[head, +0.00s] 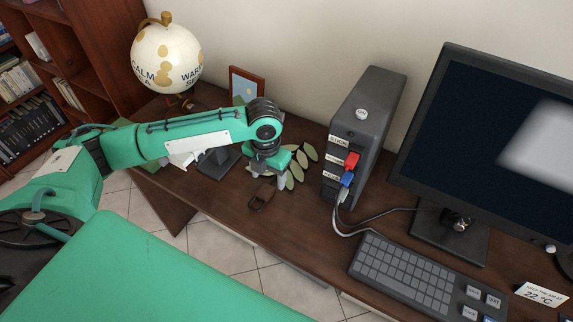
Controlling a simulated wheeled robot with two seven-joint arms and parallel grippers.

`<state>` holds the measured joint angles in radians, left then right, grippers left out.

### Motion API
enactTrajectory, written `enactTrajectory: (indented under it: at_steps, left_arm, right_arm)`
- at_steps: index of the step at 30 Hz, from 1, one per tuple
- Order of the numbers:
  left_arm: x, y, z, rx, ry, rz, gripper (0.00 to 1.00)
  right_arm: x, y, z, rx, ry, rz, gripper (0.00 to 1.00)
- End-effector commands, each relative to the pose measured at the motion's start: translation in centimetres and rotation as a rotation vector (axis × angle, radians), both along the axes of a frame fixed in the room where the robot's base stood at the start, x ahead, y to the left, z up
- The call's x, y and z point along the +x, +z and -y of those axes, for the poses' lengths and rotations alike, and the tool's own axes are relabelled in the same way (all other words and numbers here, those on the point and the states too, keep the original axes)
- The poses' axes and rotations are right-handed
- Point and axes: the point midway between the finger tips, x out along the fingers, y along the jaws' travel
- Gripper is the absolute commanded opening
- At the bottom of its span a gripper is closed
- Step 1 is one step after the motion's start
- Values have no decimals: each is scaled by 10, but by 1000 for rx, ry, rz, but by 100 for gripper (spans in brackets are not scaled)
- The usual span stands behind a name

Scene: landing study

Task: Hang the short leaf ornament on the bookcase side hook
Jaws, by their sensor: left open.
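The short leaf ornament, a spray of grey-green leaves (299,157), lies on the dark wooden desk, left of the computer tower. My left gripper (273,174) is open and points down over its left side, hiding part of it. I cannot tell whether the fingers touch it. The bookcase (83,42) stands at the far left, reddish-brown with books on its shelves. I cannot make out its side hook. My right gripper is not in view.
A globe (166,58) and a small picture frame (247,82) stand behind my left arm. The tower (366,125), monitor (485,130) and keyboard (413,274) occupy the right. A small brown object (262,197) lies on the desk (310,232) near its front edge.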

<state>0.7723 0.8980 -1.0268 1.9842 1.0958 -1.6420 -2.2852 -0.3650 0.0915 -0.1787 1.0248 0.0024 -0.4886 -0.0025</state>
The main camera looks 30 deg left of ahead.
Motion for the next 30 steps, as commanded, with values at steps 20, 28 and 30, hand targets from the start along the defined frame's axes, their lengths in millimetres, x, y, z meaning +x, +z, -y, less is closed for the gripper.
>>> enactTrajectory:
  at_steps: [20, 28, 30]
  left_arm:
    - [5, -50, -6, 0, -1, 0, 50]
    - [5, -49, -6, 0, 0, 1, 10]
    - [5, -49, -6, 0, 0, 1, 10]
  right_arm:
    - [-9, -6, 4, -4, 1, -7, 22]
    - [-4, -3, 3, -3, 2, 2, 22]
    - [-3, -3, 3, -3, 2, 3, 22]
